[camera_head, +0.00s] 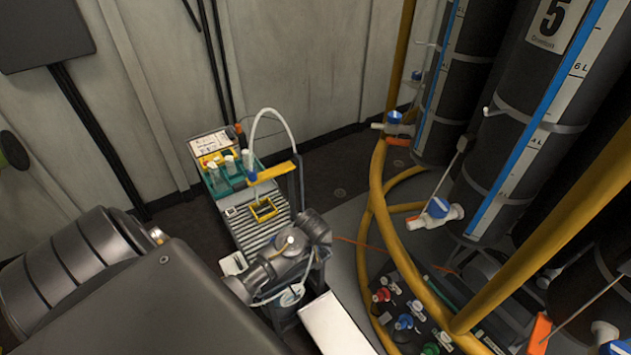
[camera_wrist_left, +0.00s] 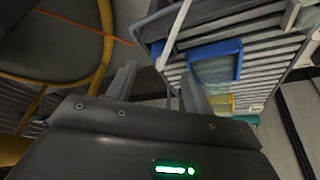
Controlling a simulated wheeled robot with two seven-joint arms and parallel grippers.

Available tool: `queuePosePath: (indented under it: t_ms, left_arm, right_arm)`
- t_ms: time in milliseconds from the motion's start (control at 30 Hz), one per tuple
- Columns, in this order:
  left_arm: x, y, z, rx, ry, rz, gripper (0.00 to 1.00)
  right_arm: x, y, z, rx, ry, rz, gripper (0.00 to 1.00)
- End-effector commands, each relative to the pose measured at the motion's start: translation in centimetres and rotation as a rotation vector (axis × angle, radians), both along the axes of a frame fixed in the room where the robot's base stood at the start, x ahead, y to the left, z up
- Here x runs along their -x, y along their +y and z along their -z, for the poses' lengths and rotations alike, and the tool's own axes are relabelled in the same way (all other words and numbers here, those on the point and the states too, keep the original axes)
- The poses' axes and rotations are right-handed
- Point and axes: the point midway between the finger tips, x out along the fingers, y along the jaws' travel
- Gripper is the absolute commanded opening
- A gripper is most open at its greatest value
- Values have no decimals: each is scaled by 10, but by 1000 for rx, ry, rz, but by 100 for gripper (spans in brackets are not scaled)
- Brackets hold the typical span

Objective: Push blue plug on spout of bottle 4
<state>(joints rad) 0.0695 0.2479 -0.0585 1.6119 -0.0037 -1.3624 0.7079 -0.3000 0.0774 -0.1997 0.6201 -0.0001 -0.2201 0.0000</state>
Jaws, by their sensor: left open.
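Large dark bottles with blue level strips stand at the right of the head view. One bottle (camera_head: 520,120) bears a number 5; the bottle (camera_head: 455,80) left of it shows no readable number. A spout with a blue part (camera_head: 438,208) is low on bottle 5, and another such spout (camera_head: 395,119) is on the left bottle. Several coloured plugs lie on the dark floor tray, among them a blue one (camera_head: 404,322). My left gripper (camera_wrist_left: 158,72) is open with nothing between its fingers, near the slatted cart. My right gripper is not in view.
The slatted cart (camera_head: 254,228) carries a teal holder (camera_head: 222,179) with white-capped vials and a yellow frame (camera_head: 263,210). A blue frame (camera_wrist_left: 216,62) shows in the left wrist view. Yellow rails (camera_head: 378,190) curve around the bottles. An orange cord (camera_head: 362,243) crosses the floor.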

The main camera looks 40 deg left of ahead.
Motion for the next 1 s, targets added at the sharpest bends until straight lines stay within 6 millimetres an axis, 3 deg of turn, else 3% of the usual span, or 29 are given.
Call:
queuePosePath:
  t_ms: [333, 767, 1000]
  left_arm:
    - [-13, 9, 41, -1, 3, 1, 52]
    - [-15, 10, 46, 0, 0, 0, 52]
    - [-15, 10, 46, 0, 0, 0, 23]
  right_arm:
    - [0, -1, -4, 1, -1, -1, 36]
    - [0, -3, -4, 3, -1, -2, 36]
    - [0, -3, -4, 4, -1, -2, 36]
